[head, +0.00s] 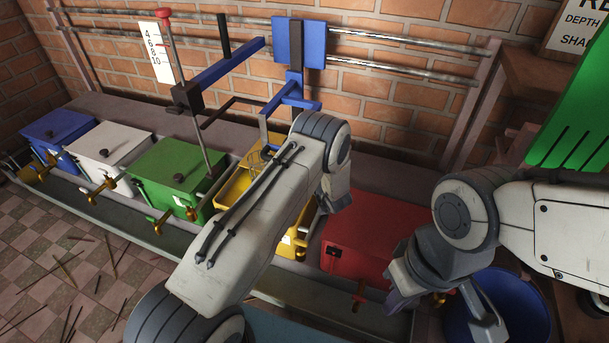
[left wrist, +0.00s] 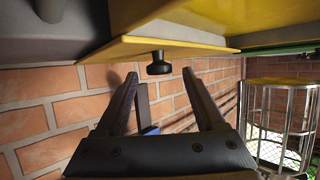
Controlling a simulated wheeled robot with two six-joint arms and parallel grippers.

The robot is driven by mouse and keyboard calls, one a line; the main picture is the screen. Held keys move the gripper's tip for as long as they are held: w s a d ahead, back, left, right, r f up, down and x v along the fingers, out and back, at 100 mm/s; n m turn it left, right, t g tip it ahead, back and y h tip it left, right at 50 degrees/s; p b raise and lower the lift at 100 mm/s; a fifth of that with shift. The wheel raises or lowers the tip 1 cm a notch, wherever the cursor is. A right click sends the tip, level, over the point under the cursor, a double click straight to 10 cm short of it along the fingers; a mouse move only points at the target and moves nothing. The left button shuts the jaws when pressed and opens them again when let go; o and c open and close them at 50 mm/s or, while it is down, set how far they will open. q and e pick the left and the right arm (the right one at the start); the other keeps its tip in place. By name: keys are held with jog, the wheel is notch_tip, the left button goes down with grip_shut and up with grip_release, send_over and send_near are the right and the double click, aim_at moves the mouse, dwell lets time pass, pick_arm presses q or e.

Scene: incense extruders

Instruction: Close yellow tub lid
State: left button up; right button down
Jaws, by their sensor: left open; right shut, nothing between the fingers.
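The yellow tub (head: 234,187) stands between the green and red tubs in the head view, with much of it hidden behind my left arm. Its inside shows at the left, so it looks open there. In the left wrist view, a thin yellow lid (left wrist: 130,46) carries a black knob (left wrist: 158,66). My left gripper (left wrist: 159,76) is open, its fingertips on either side of the knob and just short of it. I cannot tell whether they touch it. In the head view the left fingers are hidden. My right gripper (head: 399,300) is shut and empty, in front of the red tub.
Closed green (head: 176,172), white (head: 110,150) and blue (head: 57,133) tubs stand in a row to the left. The red tub (head: 372,232) is at the right. A blue bucket (head: 522,300) is at lower right. A blue overhead frame (head: 225,65) stands behind. Sticks litter the floor.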

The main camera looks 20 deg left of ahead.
pick_arm(q)
jog(key=shift+w, duration=0.1)
grip_shut()
dwell(1.4)
